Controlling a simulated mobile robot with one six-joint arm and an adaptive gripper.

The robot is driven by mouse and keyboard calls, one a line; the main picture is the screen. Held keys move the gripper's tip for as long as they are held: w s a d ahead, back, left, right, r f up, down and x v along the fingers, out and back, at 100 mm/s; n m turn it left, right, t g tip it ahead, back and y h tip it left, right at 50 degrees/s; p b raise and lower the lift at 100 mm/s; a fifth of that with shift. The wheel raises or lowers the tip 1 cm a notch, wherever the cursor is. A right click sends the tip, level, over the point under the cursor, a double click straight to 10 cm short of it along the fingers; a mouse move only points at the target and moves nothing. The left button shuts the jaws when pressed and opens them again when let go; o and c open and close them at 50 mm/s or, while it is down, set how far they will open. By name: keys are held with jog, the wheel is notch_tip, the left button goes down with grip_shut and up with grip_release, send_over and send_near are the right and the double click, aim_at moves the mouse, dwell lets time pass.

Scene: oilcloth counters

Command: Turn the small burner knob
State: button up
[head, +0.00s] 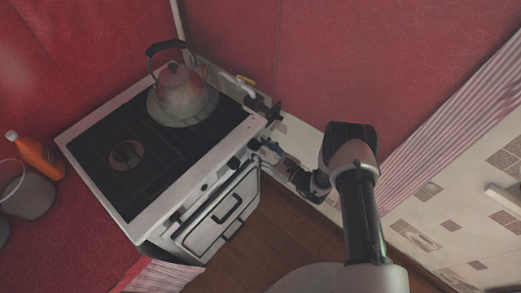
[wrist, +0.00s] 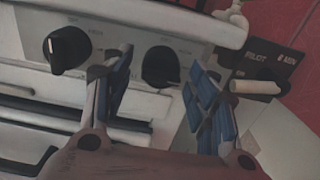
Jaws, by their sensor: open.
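The stove (head: 188,205) has black knobs on its white front panel. In the wrist view, one round black knob (wrist: 160,67) sits between the two blue-padded fingers of my gripper (wrist: 158,75). The fingers are open, one on each side of it; I cannot tell whether either touches it. Another black knob (wrist: 68,48) with a pale pointer mark is to the left, outside the fingers. The panel labels are too blurred to tell which burner each knob serves. In the head view my gripper (head: 264,150) is at the stove's right front edge.
A kettle (head: 183,92) stands on the back burner. An oven door (head: 222,215) with handles lies below the knobs. A dark plate with a white-ended lever (wrist: 258,87) is right of the fingers. An orange bottle (head: 38,155) and pot (head: 28,193) stand on the left counter.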

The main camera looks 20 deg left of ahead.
jog(key=shift+c, duration=0.5)
jog(key=c, duration=1)
jog(key=shift+o, duration=0.2)
jog(key=shift+w+r+n+b, duration=0.1)
jog(key=shift+n+b, duration=2.5)
jog(key=shift+n, duration=6.3)
